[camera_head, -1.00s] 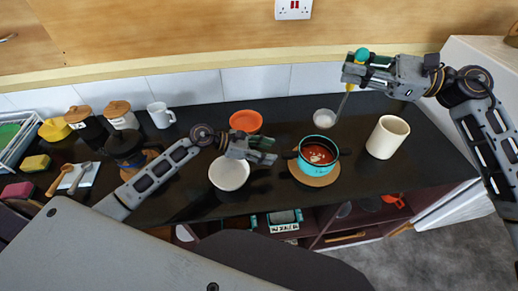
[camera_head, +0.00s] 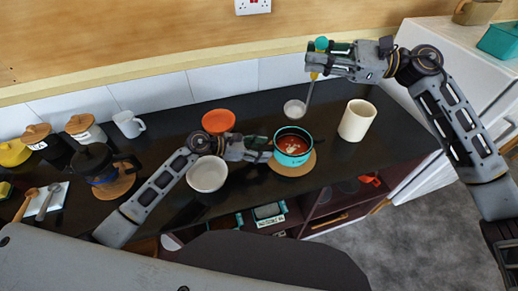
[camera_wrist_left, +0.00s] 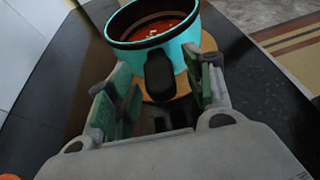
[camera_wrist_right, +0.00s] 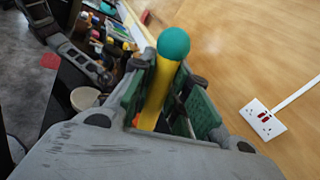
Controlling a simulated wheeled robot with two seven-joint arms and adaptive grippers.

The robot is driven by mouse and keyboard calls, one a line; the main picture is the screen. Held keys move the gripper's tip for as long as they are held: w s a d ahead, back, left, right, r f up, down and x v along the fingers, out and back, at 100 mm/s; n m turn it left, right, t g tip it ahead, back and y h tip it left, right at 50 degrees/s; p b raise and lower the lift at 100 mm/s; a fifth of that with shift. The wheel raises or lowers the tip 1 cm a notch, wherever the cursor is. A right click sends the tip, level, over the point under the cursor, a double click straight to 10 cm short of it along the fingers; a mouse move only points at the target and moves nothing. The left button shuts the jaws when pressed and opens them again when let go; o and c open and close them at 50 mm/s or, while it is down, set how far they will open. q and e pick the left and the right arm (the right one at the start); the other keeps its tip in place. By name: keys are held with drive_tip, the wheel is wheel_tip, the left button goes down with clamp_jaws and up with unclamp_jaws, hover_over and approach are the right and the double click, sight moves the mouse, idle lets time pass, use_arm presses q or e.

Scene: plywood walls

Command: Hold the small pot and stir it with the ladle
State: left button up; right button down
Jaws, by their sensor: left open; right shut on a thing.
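The small turquoise pot (camera_head: 281,156) holds red soup with pale bits and stands on a round cork mat (camera_head: 297,170). Its black handle (camera_wrist_left: 158,78) points towards my left gripper (camera_head: 266,148). In the left wrist view the open left gripper (camera_wrist_left: 165,92) has its fingers on either side of the handle, with gaps visible. My right gripper (camera_head: 318,65) is shut on the ladle's yellow handle (camera_wrist_right: 153,95), which ends in a teal ball (camera_wrist_right: 173,43). The ladle hangs down, its pale bowl (camera_head: 294,109) behind the pot and outside it.
A cream cylindrical pot (camera_head: 356,122) stands right of the small pot. A white bowl (camera_head: 207,174) and an orange bowl (camera_head: 218,121) stand left. A black kettle-like pot (camera_head: 93,162), canisters and a white mug (camera_head: 128,124) are further left. The tiled wall runs behind.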

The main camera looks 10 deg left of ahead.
use_arm(q)
drive_tip(key=shift+c, duration=0.3)
clamp_jaws()
use_arm(e)
drive_tip(key=shift+w+d+f+m+y, duration=0.1)
drive_tip(key=shift+w+d+f+m, duration=0.25)
drive_tip(key=shift+w+m, duration=0.3)
drive_tip(key=shift+w+d+f+m+y, duration=0.1)
drive_tip(key=shift+w+d+f+m, duration=0.25)
drive_tip(key=shift+w+m, duration=0.3)
drive_tip(key=shift+w+d+f+m+y, duration=0.1)
drive_tip(key=shift+w+d+f+m, duration=0.15)
drive_tip(key=shift+w+f+m, duration=0.35)
drive_tip(key=shift+r, duration=0.2)
